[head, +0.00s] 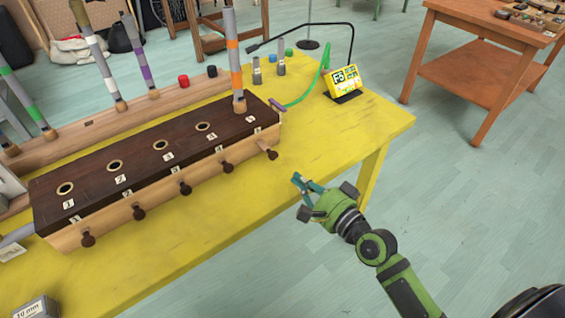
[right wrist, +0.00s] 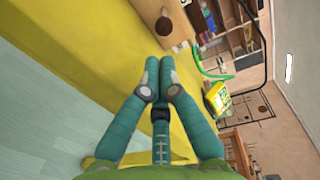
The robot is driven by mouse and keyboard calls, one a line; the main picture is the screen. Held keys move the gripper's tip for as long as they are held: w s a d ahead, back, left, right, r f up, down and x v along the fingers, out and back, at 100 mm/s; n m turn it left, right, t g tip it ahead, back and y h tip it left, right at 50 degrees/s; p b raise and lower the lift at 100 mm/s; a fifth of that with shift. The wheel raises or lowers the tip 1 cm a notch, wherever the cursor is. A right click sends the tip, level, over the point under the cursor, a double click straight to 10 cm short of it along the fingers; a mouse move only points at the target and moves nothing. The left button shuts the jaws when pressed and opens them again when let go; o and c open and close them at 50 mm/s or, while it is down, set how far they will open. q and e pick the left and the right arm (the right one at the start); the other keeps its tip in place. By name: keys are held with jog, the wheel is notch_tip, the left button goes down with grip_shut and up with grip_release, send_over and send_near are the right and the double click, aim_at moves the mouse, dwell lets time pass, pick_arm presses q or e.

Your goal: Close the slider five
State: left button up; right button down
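A long wooden box (head: 155,167) with a dark top stands on the yellow table, with numbered round holes and a row of dark knobs along its front. The slider five knob (head: 272,154), at the right end, sticks out a little farther than the others. A grey tube with orange bands (head: 235,62) stands upright at hole five. My right gripper (head: 302,184) is shut and empty, to the right of and in front of that knob, apart from it. In the right wrist view, its teal fingertips (right wrist: 160,60) are together below a dark knob (right wrist: 164,26). My left gripper is not in view.
A yellow display (head: 345,80) with a black arm and green hose stands at the table's back right. Other banded tubes (head: 136,50) stand on a wooden rack behind the box. The yellow table (head: 330,145) is clear around the right gripper.

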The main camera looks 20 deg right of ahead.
aim_at(275, 157)
jog(key=x, duration=0.6)
jog(key=shift+a, duration=0.1)
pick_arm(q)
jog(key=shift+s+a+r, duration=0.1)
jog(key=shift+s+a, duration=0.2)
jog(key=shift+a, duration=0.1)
pick_arm(e)
jog(key=shift+w+a, duration=0.2)
jog(key=shift+w, duration=0.4)
jog(key=x, duration=0.3)
jog(key=shift+w+a, duration=0.1)
jog(key=shift+w, duration=0.15)
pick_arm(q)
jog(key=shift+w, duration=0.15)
pick_arm(e)
jog(key=shift+r, duration=0.15)
